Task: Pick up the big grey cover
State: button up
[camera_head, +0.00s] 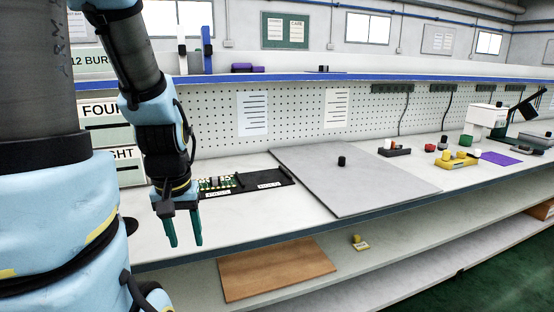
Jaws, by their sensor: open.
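The big grey cover (315,184) is a flat grey plate lying on the white workbench. A short black knob (342,161) stands up from its upper face. Its front corner reaches close to the bench's front edge. My gripper (184,243) hangs at the left, pointing down, with its two green fingers apart and nothing between them. It is left of the cover and apart from it, in front of the black tray in the picture.
A black tray (262,181) with small parts lies just left of the cover. Small coloured parts (455,161), a purple mat (501,158) and a white device (486,117) stand to the right. A blue-edged shelf (300,78) runs above. A brown board (275,268) lies on the lower shelf.

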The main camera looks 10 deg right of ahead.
aim_at(349, 179)
jog(key=l+u, duration=0.35)
jog(key=l, duration=0.2)
jog(key=l+u, duration=0.4)
jog(key=l, duration=0.15)
jog(key=k+l+u, duration=0.1)
jog(key=l+u, duration=0.25)
jog(key=l, duration=0.2)
jog(key=k+l+u, duration=0.2)
jog(key=l+u, duration=0.15)
jog(key=l, duration=0.15)
jog(key=k+l, duration=0.15)
jog(key=l, duration=0.25)
jog(key=k+l, duration=0.15)
jog(key=l, duration=0.25)
jog(key=k+l, duration=0.15)
jog(key=l, duration=0.25)
jog(key=k+l+u, duration=0.1)
jog(key=l, duration=0.25)
jog(key=k+l, duration=0.25)
jog(key=l, duration=0.15)
